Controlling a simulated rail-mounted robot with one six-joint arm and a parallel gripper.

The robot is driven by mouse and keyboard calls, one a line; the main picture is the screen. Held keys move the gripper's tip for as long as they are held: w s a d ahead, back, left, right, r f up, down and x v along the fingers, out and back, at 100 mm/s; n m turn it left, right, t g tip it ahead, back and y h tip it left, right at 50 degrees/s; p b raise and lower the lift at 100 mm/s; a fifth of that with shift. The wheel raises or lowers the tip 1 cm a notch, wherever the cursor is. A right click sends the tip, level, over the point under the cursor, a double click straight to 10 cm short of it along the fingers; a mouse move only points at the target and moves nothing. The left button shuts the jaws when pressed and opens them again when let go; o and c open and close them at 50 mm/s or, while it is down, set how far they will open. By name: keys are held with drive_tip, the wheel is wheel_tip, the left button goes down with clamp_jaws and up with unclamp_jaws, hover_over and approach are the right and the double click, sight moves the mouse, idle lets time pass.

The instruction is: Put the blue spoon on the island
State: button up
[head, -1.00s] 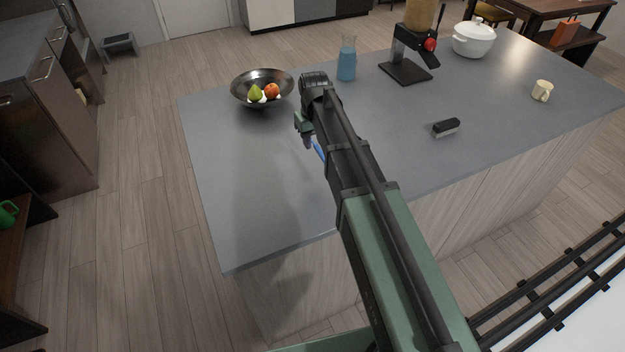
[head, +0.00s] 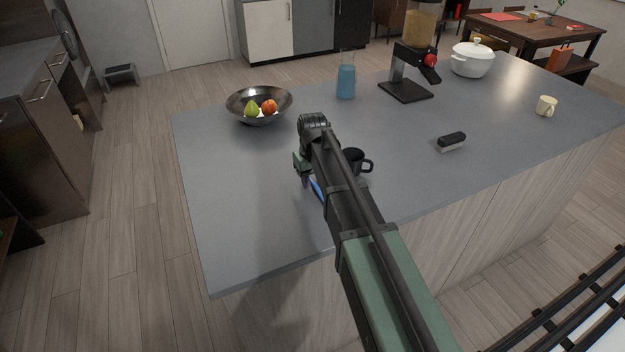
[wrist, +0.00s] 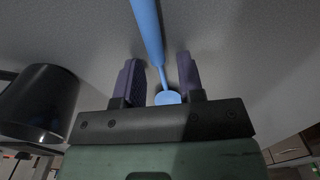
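The blue spoon (wrist: 148,28) runs between my two finger pads in the wrist view. Its handle reaches the top edge and its small bowl lies near my palm bar. In the head view, only a short blue piece of the spoon (head: 318,189) shows beside my arm. My gripper (wrist: 160,66) appears open, with gaps between the pads and the spoon. In the head view, my gripper (head: 303,176) is low over the grey island (head: 235,205). I cannot tell whether the spoon touches the countertop.
A black mug (head: 354,160) stands close beside my arm and looms left in the wrist view (wrist: 40,100). A fruit bowl (head: 240,101), blue bottle (head: 346,80), dispenser (head: 405,91), white pot (head: 472,62), dark brush (head: 452,140) and cream cup (head: 546,106) stand elsewhere. The left counter is clear.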

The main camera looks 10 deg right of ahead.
sight(313, 182)
drive_tip(key=o, duration=0.4)
drive_tip(key=shift+c, duration=0.2)
drive_tip(key=shift+r, duration=0.1)
wheel_tip(313, 182, up, 12)
drive_tip(key=r+p, duration=0.1)
drive_tip(key=p, duration=1.2)
drive_tip(key=s+f+m, duration=0.1)
drive_tip(key=s+m, duration=0.1)
drive_tip(key=s, duration=1.9)
drive_tip(key=shift+s+b, duration=0.35)
drive_tip(key=shift+b, duration=0.1)
